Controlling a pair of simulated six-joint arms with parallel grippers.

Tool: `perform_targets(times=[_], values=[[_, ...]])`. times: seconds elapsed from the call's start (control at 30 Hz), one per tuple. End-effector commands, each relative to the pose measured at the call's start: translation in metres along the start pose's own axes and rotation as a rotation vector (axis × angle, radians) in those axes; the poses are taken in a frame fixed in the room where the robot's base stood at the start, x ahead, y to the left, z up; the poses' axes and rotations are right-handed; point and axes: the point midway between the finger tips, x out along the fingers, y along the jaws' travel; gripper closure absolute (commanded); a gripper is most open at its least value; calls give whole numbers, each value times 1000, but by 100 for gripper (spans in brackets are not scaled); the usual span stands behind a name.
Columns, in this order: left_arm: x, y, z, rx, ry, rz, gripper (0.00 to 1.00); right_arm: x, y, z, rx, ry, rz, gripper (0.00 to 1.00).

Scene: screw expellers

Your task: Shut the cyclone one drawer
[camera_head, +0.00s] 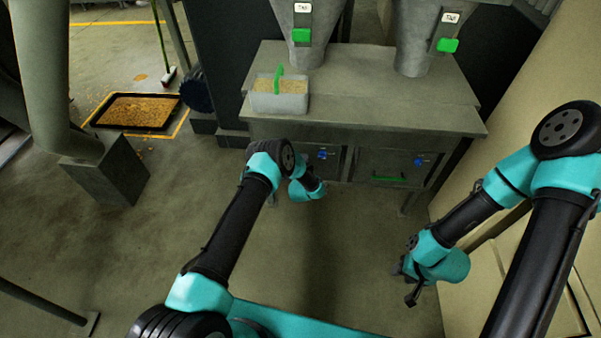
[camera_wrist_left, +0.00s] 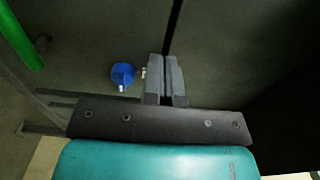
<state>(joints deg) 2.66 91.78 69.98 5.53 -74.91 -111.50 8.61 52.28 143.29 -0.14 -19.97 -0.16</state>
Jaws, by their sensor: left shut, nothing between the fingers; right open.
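Two grey drawers sit under the metal bench. The left drawer (camera_head: 335,167) has a blue knob (camera_head: 322,155); my left arm hides part of its front. The right drawer (camera_head: 405,160) has a blue knob (camera_head: 419,162) and a green handle (camera_head: 388,178). I cannot tell how far either drawer stands out. My left gripper (camera_wrist_left: 166,62) is shut and empty, close to a dark grey front, just right of a blue knob (camera_wrist_left: 122,74). A green bar (camera_wrist_left: 22,35) shows at upper left there; contact is unclear. My right gripper (camera_head: 408,287) is open, low and away from the drawers.
Two hoppers with small tags and green parts (camera_head: 301,35) (camera_head: 447,45) stand above the bench (camera_head: 400,95). A grey bin (camera_head: 280,103) with a green handle holds grain at the bench's left. A wall (camera_head: 530,130) bounds the right side. Floor in front is clear.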

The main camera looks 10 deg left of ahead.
Motion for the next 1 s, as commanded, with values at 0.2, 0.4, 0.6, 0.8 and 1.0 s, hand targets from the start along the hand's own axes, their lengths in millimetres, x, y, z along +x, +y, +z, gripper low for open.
perform_targets(times=[0.2, 0.4, 0.6, 0.8, 1.0], values=[[-34, 0, 0, 0, 1, 3, 100, 0, 0, 0, 0, 0, 0, 57], [-64, 0, 0, 0, 0, 2, 100, 0, 0, 0, 0, 0, 0, 57], [-77, 0, 0, 0, 0, 1, 100, 0, 0, 0, 0, 0, 0, 57], [-78, 0, 0, 0, -1, 0, 100, 0, 0, 0, 0, 0, 0, 57], [-78, 0, 0, 0, 0, 0, 100, 0, 0, 0, 0, 0, 0, 57]])
